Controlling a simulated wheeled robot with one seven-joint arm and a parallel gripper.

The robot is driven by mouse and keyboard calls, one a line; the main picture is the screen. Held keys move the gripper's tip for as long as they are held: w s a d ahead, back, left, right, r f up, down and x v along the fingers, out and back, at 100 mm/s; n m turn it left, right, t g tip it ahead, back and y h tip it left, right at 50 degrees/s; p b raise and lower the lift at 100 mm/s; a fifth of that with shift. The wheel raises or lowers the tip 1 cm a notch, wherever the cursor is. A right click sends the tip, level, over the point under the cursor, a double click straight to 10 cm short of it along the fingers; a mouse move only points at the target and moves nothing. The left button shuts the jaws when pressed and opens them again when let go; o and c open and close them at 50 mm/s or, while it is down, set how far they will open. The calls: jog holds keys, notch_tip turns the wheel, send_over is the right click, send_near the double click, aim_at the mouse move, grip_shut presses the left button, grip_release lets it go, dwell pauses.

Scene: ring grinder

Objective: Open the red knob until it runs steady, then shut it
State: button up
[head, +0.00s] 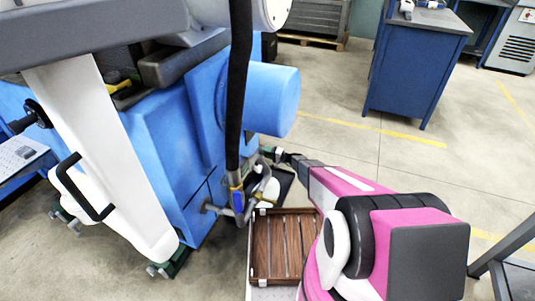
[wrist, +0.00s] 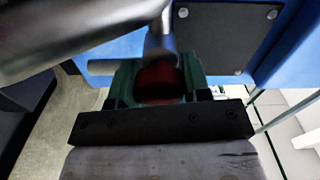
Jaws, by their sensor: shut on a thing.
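The red knob (wrist: 158,82) shows in the wrist view, dark red, at the end of a grey metal pipe fitting (wrist: 160,42). My gripper (wrist: 160,88) is shut on the knob, with a green finger on each side of it. In the head view my gripper (head: 275,153) reaches the pipework at the side of the blue ring grinder (head: 165,150). The knob is hidden there behind the gripper and pipes. No flow from the pipe can be made out.
A black hose (head: 238,90) hangs down in front of the grinder to a blue-handled valve (head: 238,198). A slatted wooden grate (head: 283,248) lies on the floor below my arm. A blue cabinet (head: 415,70) stands at the back right. Open floor lies between.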

jog(key=shift+s+n, duration=0.1)
jog(key=shift+n, duration=0.2)
dwell(0.4)
jog(key=o, duration=0.6)
jog(key=shift+o, duration=0.2)
jog(key=shift+d, duration=0.1)
jog(key=v, duration=1)
jog(key=shift+d, duration=0.3)
jog(key=shift+s, duration=0.15)
